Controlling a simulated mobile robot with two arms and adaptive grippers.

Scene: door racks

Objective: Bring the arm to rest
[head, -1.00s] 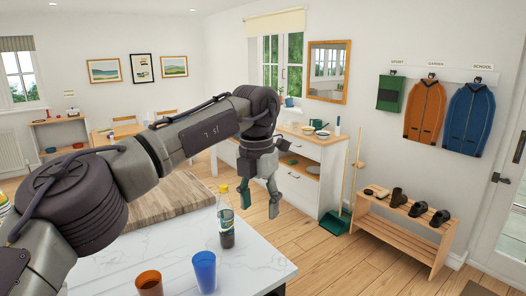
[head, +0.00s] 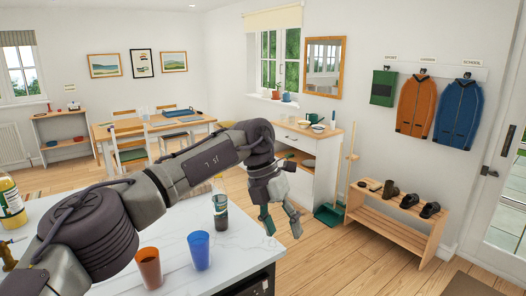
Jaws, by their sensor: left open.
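My left arm comes in from the left and reaches across the marble counter. My left gripper (head: 282,222) hangs open and empty beyond the counter's right edge, with its fingers pointing down over the wooden floor. It touches nothing that I can see. My right gripper does not show.
The white counter (head: 180,262) holds an orange cup (head: 149,268), a blue cup (head: 200,250) and a dark bottle (head: 220,207) close to my arm. A shoe bench (head: 395,226), broom (head: 350,170) and green dustpan (head: 328,214) stand right.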

